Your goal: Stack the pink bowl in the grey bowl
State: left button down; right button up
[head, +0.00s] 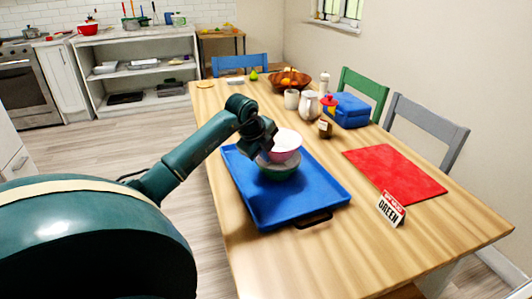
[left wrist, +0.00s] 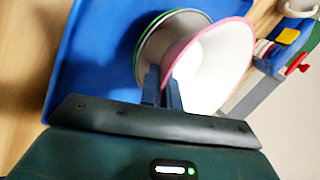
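The pink bowl (head: 287,142), white inside, is over the grey bowl; in the left wrist view it also shows its pink rim and white inside (left wrist: 218,62). The grey bowl (head: 279,172), green outside and grey inside, stands on the blue tray (head: 319,196); its grey inside and green rim show in the left wrist view (left wrist: 153,45). My left gripper (head: 268,152) is at the pink bowl's near-left rim, its fingers (left wrist: 163,90) closed on that rim. I cannot tell whether the bowls touch. My right gripper is out of view.
The table's front is clear.

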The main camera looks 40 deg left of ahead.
pick_arm(q)
jog(key=c, duration=2.1)
grip_release()
jog(key=shift+f, duration=0.1)
jog(key=o, duration=0.5)
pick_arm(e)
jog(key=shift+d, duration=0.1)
pick_arm(q)
jog(key=shift+r, duration=0.2)
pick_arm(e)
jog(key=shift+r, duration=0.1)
pick_arm(q)
jog(key=shift+p+v, duration=0.4)
jog(key=shift+v, duration=6.05)
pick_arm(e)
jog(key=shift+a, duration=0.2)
pick_arm(q)
jog(key=shift+w+d, duration=0.1)
jog(key=shift+w, duration=0.15)
